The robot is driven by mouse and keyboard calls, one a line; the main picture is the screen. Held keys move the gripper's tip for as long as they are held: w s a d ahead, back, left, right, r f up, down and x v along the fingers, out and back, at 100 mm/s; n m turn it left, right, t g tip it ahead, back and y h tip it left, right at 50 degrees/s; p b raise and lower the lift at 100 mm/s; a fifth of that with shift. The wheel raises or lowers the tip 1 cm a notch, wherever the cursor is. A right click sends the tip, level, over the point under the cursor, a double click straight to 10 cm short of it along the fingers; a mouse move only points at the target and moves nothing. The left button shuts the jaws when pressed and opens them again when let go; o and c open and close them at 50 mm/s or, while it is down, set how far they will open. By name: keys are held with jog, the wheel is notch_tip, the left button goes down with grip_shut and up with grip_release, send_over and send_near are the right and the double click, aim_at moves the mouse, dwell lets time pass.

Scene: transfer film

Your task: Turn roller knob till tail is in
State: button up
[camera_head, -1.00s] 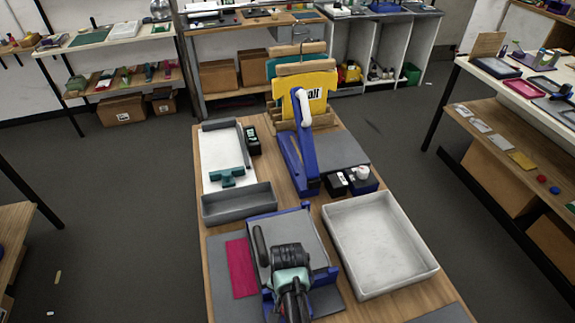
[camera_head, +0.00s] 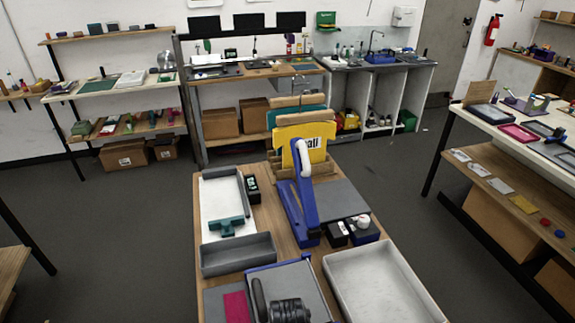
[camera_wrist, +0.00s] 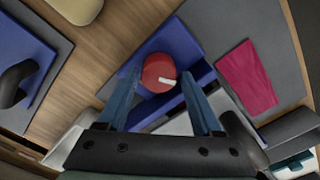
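The red round roller knob (camera_wrist: 161,72) with a short white mark shows in the wrist view, against a blue block of the machine (camera_wrist: 172,48). My gripper (camera_wrist: 160,78) is open. Its two blue fingers stand left and right of the knob, with visible gaps on both sides. Whether the fingertips are level with the knob or short of it, I cannot tell. In the head view the machine (camera_head: 307,283) with a grey bed and blue edges is at the bottom, partly hidden by my dark arm. The knob is hidden there. I cannot make out a film tail.
A magenta sheet (camera_head: 236,306) lies left of the machine. A white tray (camera_head: 425,300) stands to the right and a grey tray (camera_head: 237,256) behind left. A blue lever press (camera_head: 300,210), small black boxes (camera_head: 365,231) and a yellow item (camera_head: 303,138) stand further back.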

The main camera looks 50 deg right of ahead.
notch_tip(320, 180, up, 13)
jog(key=b, duration=0.2)
dwell(0.6)
jog(key=shift+f, duration=0.1)
notch_tip(320, 180, down, 14)
jog(key=n+b, duration=0.2)
jog(key=n, duration=2.5)
jog(key=shift+s+a+f, duration=0.1)
grip_shut()
